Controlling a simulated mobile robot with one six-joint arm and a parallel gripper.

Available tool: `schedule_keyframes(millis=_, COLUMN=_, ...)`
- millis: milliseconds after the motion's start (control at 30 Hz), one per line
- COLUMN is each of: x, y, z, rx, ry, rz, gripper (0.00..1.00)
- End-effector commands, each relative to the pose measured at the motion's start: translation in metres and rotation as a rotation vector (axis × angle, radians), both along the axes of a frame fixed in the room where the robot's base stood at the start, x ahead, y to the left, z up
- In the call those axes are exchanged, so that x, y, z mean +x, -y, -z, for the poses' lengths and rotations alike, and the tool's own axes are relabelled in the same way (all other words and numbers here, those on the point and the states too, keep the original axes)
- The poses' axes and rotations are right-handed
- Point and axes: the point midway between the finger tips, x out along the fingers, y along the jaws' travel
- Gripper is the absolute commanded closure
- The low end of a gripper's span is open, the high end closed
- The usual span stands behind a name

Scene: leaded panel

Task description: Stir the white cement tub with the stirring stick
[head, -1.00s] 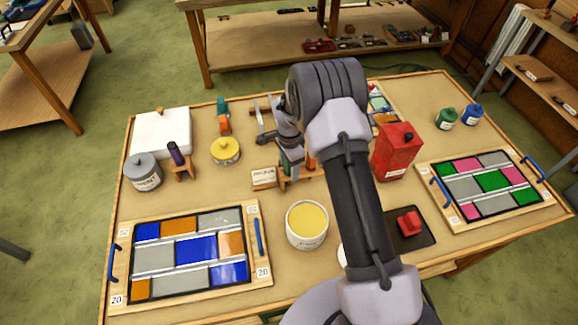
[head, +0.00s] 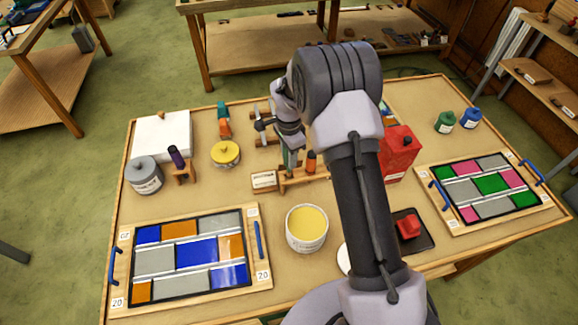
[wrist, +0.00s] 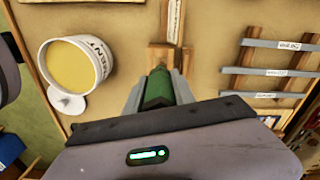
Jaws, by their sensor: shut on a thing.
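The white cement tub (head: 307,243) stands open on the near middle of the table, with a yellow surface inside. It also shows at the left of the wrist view (wrist: 98,62), with part of its lettering visible. My gripper (wrist: 158,90) is shut on a green handle (wrist: 158,87), beside a wooden rack (wrist: 160,56). In the head view, my gripper (head: 291,150) is behind the tub, over the rack (head: 303,178). The lower part of the green-handled tool is hidden, so I cannot tell whether it is the stirring stick.
An orange-handled tool (head: 311,162) stands in the rack. A small sign (head: 264,181) is beside it. A leaded panel (head: 190,253) lies left of the tub. A red can (head: 397,155) and a dark pad with a red item (head: 408,228) are to the right.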

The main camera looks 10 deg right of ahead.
Motion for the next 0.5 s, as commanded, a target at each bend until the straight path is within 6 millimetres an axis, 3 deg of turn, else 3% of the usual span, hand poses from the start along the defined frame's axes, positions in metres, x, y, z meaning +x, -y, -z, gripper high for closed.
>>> schedule_keyframes(millis=133, x=-0.004, y=0.001, z=-0.029, rx=0.000, ry=0.002, rz=-0.002, gripper=1.00)
schedule_keyframes(millis=233, x=-0.026, y=0.003, z=-0.044, rx=0.000, ry=0.002, rz=-0.001, gripper=1.00)
schedule_keyframes(millis=500, x=-0.134, y=0.009, z=-0.072, rx=-0.001, ry=0.003, rz=-0.001, gripper=1.00)
